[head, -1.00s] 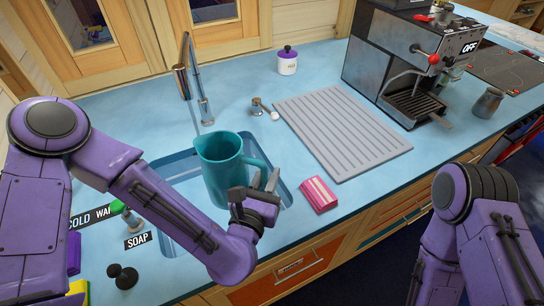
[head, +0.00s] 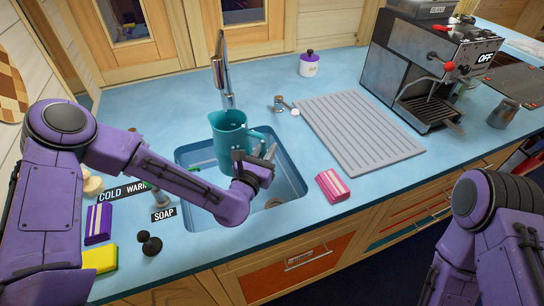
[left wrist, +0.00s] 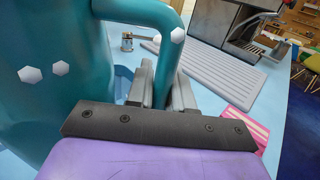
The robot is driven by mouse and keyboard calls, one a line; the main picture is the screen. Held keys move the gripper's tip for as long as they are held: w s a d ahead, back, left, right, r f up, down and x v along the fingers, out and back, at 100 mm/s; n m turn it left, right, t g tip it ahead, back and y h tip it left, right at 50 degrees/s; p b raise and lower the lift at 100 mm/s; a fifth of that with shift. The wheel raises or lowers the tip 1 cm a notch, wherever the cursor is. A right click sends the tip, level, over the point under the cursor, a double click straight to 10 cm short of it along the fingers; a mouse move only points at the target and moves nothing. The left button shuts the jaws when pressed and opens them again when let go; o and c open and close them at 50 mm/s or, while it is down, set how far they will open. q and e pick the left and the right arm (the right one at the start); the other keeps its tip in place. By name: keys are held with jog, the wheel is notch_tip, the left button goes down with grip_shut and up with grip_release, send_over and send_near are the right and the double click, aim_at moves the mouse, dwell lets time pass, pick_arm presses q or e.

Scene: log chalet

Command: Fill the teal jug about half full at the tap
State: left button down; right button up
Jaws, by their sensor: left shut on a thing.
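The teal jug (head: 229,140) is upright over the sink (head: 290,186), just below and in front of the tap (head: 219,72). The tap's lower end is close to the jug's rim, and I cannot tell whether it is over the opening. No water stream shows. My left gripper (head: 264,156) is shut on the jug's handle. In the left wrist view the fingers (left wrist: 160,85) close around the handle, and the jug's wall (left wrist: 55,75) fills the left side. The jug's inside is hidden. My right gripper is out of view; only its arm shows at the lower right.
A ribbed grey drainboard (head: 357,132) lies right of the sink, with a pink-striped block (head: 332,185) in front. A coffee machine (head: 428,70) stands at the back right. A sponge (head: 100,260) and a purple box (head: 98,223) lie left, near the COLD WARM label (head: 123,191).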

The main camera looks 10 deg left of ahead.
pick_arm(q)
jog(key=w+a, duration=0.2)
jog(key=w, duration=0.1)
jog(key=shift+w+a, duration=0.15)
jog(key=shift+w, duration=0.1)
dwell(7.5)
